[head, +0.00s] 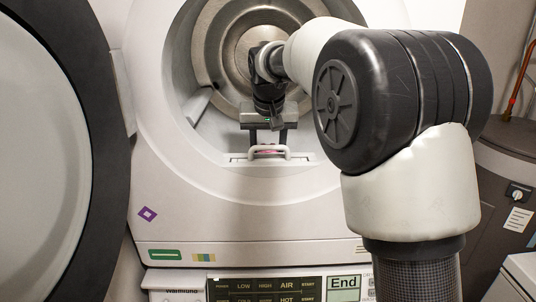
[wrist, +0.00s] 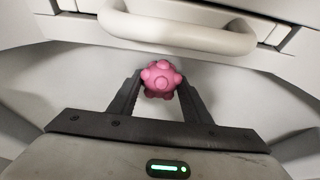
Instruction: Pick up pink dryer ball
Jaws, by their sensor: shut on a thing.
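The pink dryer ball (wrist: 161,80) is a knobbly pink sphere, seen in the wrist view between the two fingers of my gripper (wrist: 160,88). The fingers are shut on it, one on each side. In the head view my gripper (head: 268,147) reaches down inside the drum opening, near the lower front rim. Only a bit of pink shows there, mostly hidden behind a white handle.
The white handle (wrist: 180,32) of the lint filter (head: 240,158) is close beside the ball. The dryer drum (head: 225,65) is open around my arm. The open round door (head: 45,150) stands at the left. A control panel (head: 270,289) is below.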

